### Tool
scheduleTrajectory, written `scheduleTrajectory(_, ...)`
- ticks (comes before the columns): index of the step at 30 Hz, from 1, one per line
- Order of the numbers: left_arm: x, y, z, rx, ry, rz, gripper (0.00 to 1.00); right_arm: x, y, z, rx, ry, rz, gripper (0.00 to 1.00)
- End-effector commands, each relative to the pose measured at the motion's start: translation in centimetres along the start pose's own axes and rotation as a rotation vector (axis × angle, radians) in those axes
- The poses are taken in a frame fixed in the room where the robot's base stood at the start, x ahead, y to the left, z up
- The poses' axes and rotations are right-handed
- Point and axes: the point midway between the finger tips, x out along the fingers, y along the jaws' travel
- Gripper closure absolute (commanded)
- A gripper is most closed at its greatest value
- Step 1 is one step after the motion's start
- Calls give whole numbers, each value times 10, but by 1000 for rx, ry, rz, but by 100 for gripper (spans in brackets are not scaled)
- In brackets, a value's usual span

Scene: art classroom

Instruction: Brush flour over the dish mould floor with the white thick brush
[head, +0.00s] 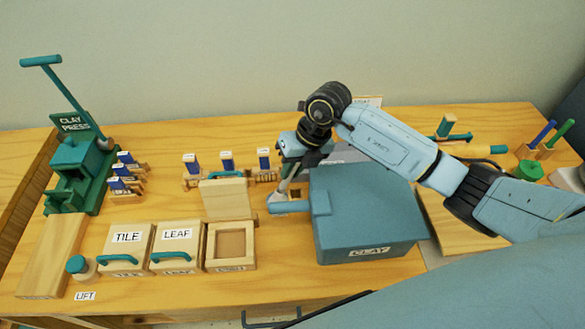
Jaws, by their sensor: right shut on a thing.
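The open mould (230,246), a square wooden box with a recessed floor, stands right of the moulds labelled TILE and LEAF; its front label is too small to read, and I take it for the dish mould. My right gripper (289,172) is behind and right of it, near the clay box's left side, pointing down. It is shut on a slim pale thing (281,188), seemingly the white thick brush, whose lower end is partly hidden by the blue handle of the clay box. No flour can be made out on the mould floor. My left gripper is not in view.
A large blue CLAY box (368,215) stands right of the mould. The TILE mould (126,247) and LEAF mould (177,247) are lidded. Blue-topped stamps (227,160) stand further back. The green clay press (80,165) is far left.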

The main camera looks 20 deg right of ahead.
Motion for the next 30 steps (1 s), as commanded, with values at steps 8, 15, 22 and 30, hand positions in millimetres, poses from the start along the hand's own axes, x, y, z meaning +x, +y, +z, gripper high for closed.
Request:
scheduleTrajectory(8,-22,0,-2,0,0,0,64,-24,8,3,1,-2,-1,100)
scheduleTrajectory(15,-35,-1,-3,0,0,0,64,-40,14,5,0,-1,-1,100)
scheduleTrajectory(22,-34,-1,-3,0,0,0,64,-40,14,4,0,-1,0,100)
scheduleTrajectory(30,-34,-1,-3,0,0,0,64,-40,14,4,0,-1,0,100)
